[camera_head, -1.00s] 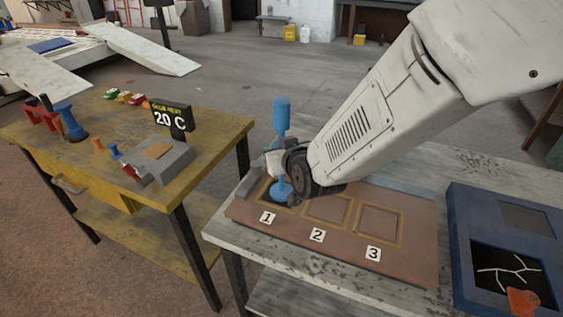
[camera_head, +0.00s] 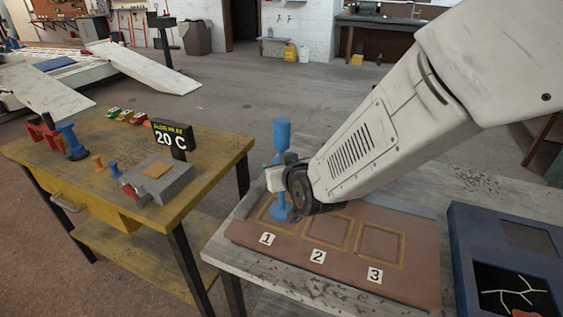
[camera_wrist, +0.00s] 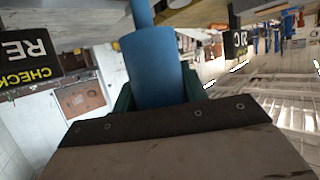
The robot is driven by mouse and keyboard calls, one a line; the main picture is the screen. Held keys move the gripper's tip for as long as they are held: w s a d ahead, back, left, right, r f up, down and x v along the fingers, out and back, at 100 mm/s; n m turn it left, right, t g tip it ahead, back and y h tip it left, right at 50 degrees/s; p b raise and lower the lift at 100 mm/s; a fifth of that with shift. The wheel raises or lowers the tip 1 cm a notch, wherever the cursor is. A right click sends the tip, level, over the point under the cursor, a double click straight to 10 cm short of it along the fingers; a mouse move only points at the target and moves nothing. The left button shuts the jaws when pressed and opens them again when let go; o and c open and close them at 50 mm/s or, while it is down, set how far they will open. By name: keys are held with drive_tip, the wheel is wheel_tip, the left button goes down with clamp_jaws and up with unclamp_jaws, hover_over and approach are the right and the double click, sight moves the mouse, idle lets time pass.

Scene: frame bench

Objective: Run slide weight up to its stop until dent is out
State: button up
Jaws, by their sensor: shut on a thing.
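A blue slide hammer stands roughly upright on the brown panel (camera_head: 235,232), at the framed square above the label 1. Its top blue cylinder (camera_head: 282,132), thin shaft and flared blue foot (camera_head: 284,213) show in the head view. My gripper (camera_head: 279,174) is around its middle, between top cylinder and foot. In the wrist view a thick blue cylinder, the slide weight (camera_wrist: 154,70), sits between my fingers, with a thinner blue shaft beyond it. My gripper is shut on this weight. The dent is hidden or too small to tell.
Squares labelled 2 (camera_head: 317,257) and 3 (camera_head: 374,275) lie to the right on the panel. A blue case (camera_head: 463,240) with a cracked-line screen stands at far right. A yellow table (camera_head: 215,150) at left bears a 20 C sign (camera_head: 173,136) and small tools.

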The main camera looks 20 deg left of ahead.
drive_tip(key=shift+f, duration=2.8)
drive_tip(key=o, duration=1.3)
drive_tip(key=shift+f, duration=0.15)
drive_tip(key=shift+o, duration=0.2)
